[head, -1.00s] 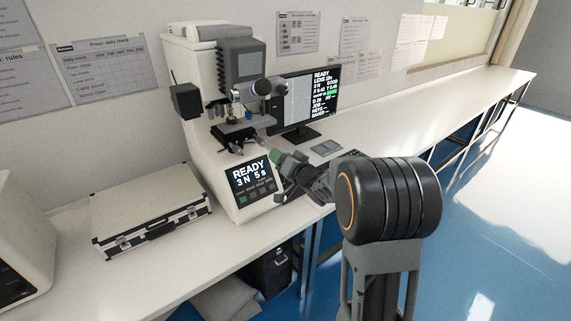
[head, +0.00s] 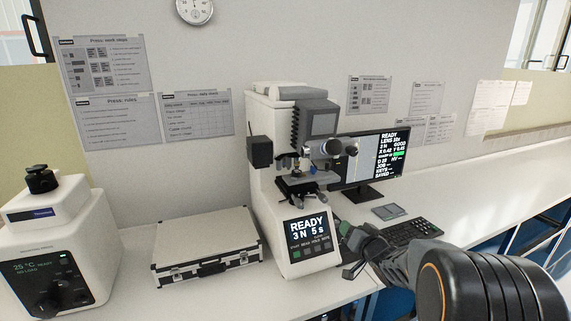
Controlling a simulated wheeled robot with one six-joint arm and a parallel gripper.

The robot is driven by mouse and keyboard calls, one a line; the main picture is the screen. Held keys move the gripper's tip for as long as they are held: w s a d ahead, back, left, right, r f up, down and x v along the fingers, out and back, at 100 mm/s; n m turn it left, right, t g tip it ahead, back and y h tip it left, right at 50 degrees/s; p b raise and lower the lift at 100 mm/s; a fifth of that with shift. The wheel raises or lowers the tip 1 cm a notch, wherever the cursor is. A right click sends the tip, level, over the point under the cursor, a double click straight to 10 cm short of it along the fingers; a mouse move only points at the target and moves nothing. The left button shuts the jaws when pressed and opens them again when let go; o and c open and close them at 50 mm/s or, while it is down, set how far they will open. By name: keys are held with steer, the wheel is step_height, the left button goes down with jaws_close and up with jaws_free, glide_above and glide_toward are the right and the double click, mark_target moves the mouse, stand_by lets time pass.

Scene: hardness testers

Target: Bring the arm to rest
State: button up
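My gripper (head: 352,251) is in front of the hardness tester's lower right side, over the bench, left of the keyboard. It is small and dark in the head view, and I cannot tell whether its fingers are open or shut. No held object can be made out. My arm reaches in from the lower right corner, and its large dark joint hides part of the bench. The hardness tester (head: 268,165) is white, with a lit front screen (head: 308,231) reading READY, 3 N, 5 s.
A monitor (head: 395,150) stands behind the tester's right side, with a keyboard (head: 414,231) and a small grey pad (head: 389,212) in front. A silver case (head: 205,240) lies left of the tester. A white machine (head: 85,235) stands far left. The bench (head: 470,200) is clear toward the right.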

steer(key=s+d+f+g+h, duration=0.2)
steer(key=s+f+g+h, duration=0.1)
steer(key=s+g, duration=0.15)
steer(key=s+d+f+g+h, duration=0.2)
steer(key=s+f+g, duration=0.2)
steer(key=s, duration=0.2)
steer(key=s+a+r+n+g+y, duration=0.1)
steer(key=s+a+r, duration=0.2)
steer(key=s+a, duration=0.2)
steer(key=s+a+r+n+g+y, duration=0.1)
steer(key=s+a, duration=0.5)
steer(key=s, duration=0.6)
steer(key=shift+r+n+g, duration=0.5)
steer(key=shift+r+g, duration=0.15)
steer(key=shift+r, duration=0.45)
